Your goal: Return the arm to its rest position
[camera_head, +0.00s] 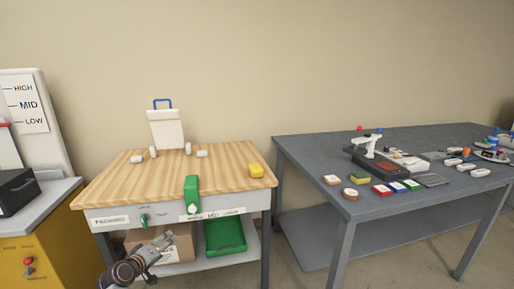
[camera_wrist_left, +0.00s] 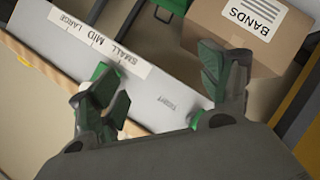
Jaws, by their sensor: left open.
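My left gripper (camera_head: 166,243) is low in front of the workbench (camera_head: 150,183), below its front panel in the head view. Its arm comes in from the bottom. In the left wrist view the same gripper (camera_wrist_left: 166,92) has its two dark green-grey fingers spread apart, with nothing held between them. Behind them are the pale panel (camera_wrist_left: 150,85) with a SMALL, MID, LARGE strip and a cardboard box (camera_wrist_left: 262,45) labelled BANDS. My right gripper is in neither view.
A green slider (camera_head: 192,192) and green knob (camera_head: 143,219) stick out of the bench front. A green crate (camera_head: 226,236) sits on the lower shelf. A yellow block (camera_head: 256,170) is on top. A grey table (camera_head: 300,150) with small items stands right; a yellow cabinet (camera_head: 60,257) stands left.

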